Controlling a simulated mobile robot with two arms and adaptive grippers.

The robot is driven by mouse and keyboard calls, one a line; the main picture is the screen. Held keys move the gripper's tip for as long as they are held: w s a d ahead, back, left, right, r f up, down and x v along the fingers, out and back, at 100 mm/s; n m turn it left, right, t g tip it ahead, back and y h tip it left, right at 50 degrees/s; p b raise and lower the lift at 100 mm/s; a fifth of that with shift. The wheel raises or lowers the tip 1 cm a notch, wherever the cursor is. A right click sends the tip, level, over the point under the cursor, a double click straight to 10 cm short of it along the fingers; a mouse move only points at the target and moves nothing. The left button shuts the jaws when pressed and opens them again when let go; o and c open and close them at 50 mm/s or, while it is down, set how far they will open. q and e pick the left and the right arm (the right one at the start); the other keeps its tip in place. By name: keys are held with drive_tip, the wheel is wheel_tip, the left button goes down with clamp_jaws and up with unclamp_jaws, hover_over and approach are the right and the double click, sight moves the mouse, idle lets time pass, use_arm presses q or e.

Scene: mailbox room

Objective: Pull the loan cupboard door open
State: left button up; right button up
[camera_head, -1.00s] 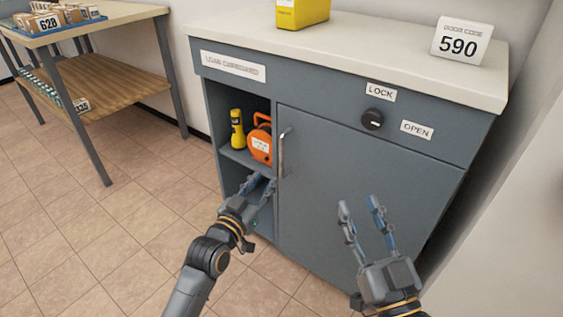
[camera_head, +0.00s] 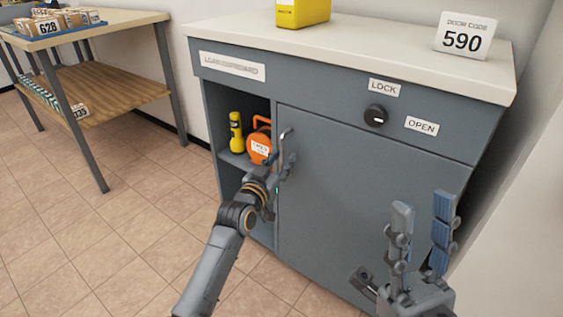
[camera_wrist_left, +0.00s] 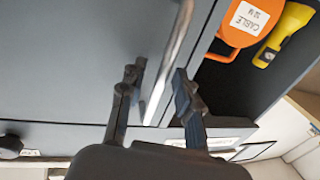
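The grey loan cupboard (camera_head: 330,70) has a shut door (camera_head: 350,190) on its right part. The upright metal handle (camera_head: 283,143) is at the door's left edge. It crosses the left wrist view (camera_wrist_left: 172,65) at a slant. My left gripper (camera_head: 280,160) is at the handle. In the left wrist view my left gripper (camera_wrist_left: 158,85) has its fingers apart, one on each side of the handle, with visible gaps. A dark knob (camera_head: 375,115) sits above the door between the LOCK and OPEN labels. My right gripper (camera_head: 423,210) is open and empty before the door's right part.
The open compartment at left holds a yellow torch (camera_head: 236,132) and an orange cable reel (camera_head: 260,142). A yellow box (camera_head: 302,12) and a DOOR CODE 590 sign (camera_head: 464,38) stand on top. A table (camera_head: 110,25) is at left. A wall (camera_head: 520,200) is close at right.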

use_arm(q)
drive_tip(key=shift+w, duration=0.15)
clamp_jaws()
idle(0.4)
